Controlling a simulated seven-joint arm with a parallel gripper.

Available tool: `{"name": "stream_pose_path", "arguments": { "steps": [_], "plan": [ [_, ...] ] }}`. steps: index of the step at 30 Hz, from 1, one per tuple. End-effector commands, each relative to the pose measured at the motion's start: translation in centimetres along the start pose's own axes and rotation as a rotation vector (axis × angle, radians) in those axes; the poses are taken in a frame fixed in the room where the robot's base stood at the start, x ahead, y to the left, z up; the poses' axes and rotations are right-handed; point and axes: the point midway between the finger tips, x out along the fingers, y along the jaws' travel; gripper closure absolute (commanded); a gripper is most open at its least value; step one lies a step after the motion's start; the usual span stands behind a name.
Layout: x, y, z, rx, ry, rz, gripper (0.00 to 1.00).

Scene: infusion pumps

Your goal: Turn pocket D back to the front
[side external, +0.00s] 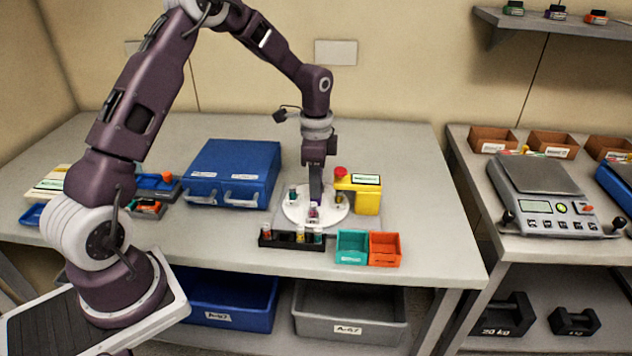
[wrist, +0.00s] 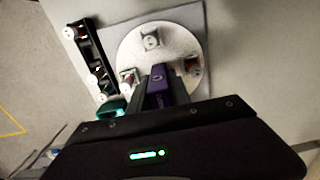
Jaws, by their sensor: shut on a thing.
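A white round turntable (side external: 338,214) sits on a grey base plate on the bench, and also shows in the wrist view (wrist: 130,52). Small pockets stand around its disc, among them one at the far side (wrist: 151,40); I cannot read which is D. A dark teal-topped vial (side external: 293,192) stands at its left. My gripper (side external: 316,198) points straight down over the disc. Its fingers (wrist: 160,84) are shut on a purple piece (wrist: 157,80), seen between them in the wrist view. The near part of the disc is hidden by my gripper.
A black rack (side external: 292,241) with several vials stands in front of the turntable. Teal (side external: 352,246) and orange (side external: 385,248) bins are to its right. A yellow device (side external: 367,200) with a red button stands close at the right. A blue case (side external: 235,170) is at the left.

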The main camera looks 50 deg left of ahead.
Motion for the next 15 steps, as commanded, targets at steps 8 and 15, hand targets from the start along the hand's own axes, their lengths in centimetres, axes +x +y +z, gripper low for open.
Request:
{"name": "stream_pose_path", "arguments": {
  "steps": [8, 15],
  "plan": [
    [-0.13, -0.09, -0.05, 0.006, 0.001, -0.004, 1.00],
    [-0.09, -0.06, -0.03, 0.005, 0.001, -0.003, 0.67]
  ]
}}
